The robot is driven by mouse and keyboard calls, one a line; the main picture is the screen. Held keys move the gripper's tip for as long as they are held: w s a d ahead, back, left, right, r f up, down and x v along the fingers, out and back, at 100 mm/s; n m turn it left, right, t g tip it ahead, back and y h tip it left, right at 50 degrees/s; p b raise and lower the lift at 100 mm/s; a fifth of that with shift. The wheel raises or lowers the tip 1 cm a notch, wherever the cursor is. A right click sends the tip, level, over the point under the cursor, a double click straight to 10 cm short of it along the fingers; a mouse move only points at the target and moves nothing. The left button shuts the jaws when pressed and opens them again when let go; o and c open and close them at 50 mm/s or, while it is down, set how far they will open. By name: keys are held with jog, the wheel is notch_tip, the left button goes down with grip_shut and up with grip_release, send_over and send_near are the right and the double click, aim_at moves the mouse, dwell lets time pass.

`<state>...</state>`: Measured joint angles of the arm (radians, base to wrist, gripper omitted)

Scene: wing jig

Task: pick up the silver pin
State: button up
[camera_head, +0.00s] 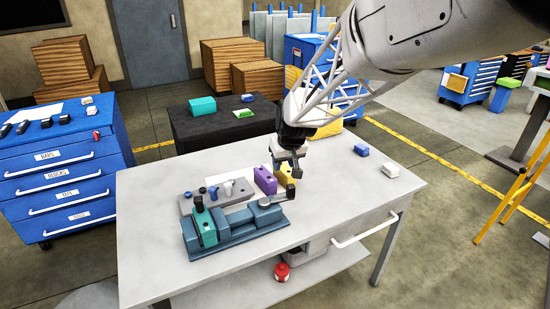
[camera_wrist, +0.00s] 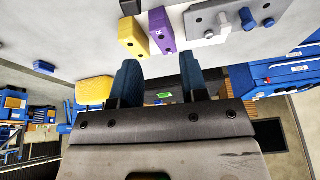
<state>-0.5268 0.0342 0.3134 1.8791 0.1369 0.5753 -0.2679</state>
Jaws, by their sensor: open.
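The silver pin (camera_head: 228,187) stands on a grey plate (camera_head: 188,207) on the table, beside blue pins (camera_head: 213,192). In the wrist view the silver pin (camera_wrist: 224,17) shows at the top right on the plate (camera_wrist: 200,18), left of a blue pin (camera_wrist: 247,18). My gripper (camera_head: 289,170) is to the right of the plate, by the yellow block (camera_head: 284,173). In the wrist view my gripper (camera_wrist: 159,78) has its two fingers wide apart with nothing between them. It is clear of the silver pin.
A purple block (camera_head: 264,180) stands between the plate and the yellow block. A teal vise (camera_head: 235,228) lies in front of the plate. Small blue (camera_head: 361,150) and white (camera_head: 390,170) blocks sit at the right. The table's front right is clear.

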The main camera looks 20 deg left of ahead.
aim_at(228, 184)
jog(key=a+f+n, duration=0.1)
jog(key=a+f, duration=0.3)
jog(key=a, duration=0.2)
jog(key=w+a+f, duration=0.1)
jog(key=a+f, duration=0.3)
jog(key=a, duration=0.3)
jog(key=w+a+f+n, duration=0.1)
jog(key=a+f, duration=0.3)
jog(key=a, duration=0.3)
jog(key=shift+a+n+y, duration=0.2)
jog(key=shift+n+y, duration=0.1)
jog(key=shift+y, duration=0.1)
jog(key=shift+x, duration=1.25)
jog(key=shift+f, duration=0.15)
jog(key=shift+x, duration=2.45)
jog(key=shift+a, duration=0.1)
jog(key=c, duration=0.7)
